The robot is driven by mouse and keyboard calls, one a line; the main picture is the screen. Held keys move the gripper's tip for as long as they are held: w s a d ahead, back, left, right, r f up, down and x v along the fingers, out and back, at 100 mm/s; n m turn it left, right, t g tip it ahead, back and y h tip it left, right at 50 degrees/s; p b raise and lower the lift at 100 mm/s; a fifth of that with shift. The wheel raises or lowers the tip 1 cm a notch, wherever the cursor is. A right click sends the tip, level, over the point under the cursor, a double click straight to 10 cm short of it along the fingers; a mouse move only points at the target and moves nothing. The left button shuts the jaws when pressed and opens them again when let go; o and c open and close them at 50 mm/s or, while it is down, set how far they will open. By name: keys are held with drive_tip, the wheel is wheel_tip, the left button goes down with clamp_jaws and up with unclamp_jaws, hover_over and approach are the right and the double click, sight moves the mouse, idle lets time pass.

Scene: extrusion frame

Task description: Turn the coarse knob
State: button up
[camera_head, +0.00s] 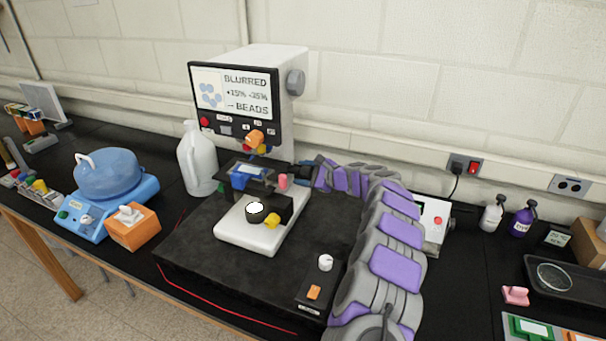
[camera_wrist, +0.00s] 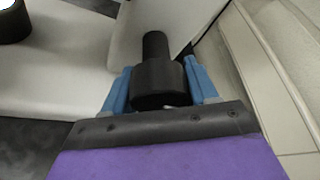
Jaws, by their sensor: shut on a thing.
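A black stepped knob (camera_wrist: 158,85), with a wide barrel and a narrower stub, shows in the wrist view between the blue fingers of my gripper (camera_wrist: 158,75). My gripper is shut on the wide barrel, one finger on each side. In the head view my gripper (camera_head: 304,163) reaches in from the right beside the microscope (camera_head: 262,236), at the foot of the display unit. The knob itself cannot be made out there. The microscope has a white base with a black round part and a yellow knob (camera_head: 272,221) on it.
The display unit (camera_head: 300,60) reads "BLURRED" and stands behind the microscope. A white jug (camera_head: 197,160) stands to its left. A small control box (camera_head: 318,290) with a white dial sits on the dark slab in front. Bottles and a tray are at right.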

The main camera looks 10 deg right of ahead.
drive_tip(key=shift+r+p, duration=0.15)
drive_tip(key=shift+p, duration=0.7)
drive_tip(key=m+g+p, duration=0.1)
drive_tip(key=p, duration=0.3)
drive_tip(key=shift+r, duration=0.15)
drive_tip(key=m+p, duration=0.1)
drive_tip(key=p, duration=0.3)
drive_tip(key=shift+m+g+y, duration=0.4)
drive_tip(key=m+p, duration=0.1)
drive_tip(key=p, duration=0.1)
drive_tip(key=m+g+p, duration=0.1)
drive_tip(key=p, duration=0.2)
drive_tip(key=shift+s+a+g+y, duration=0.15)
drive_tip(key=shift+g+y, duration=0.15)
drive_tip(key=shift+y, duration=0.1)
drive_tip(key=shift+m, duration=0.4)
drive_tip(key=o, duration=1)
drive_tip(key=shift+a+f, duration=0.1)
drive_tip(key=shift+f, duration=0.2)
drive_tip(key=shift+c, duration=0.2)
drive_tip(key=shift+s, duration=0.1)
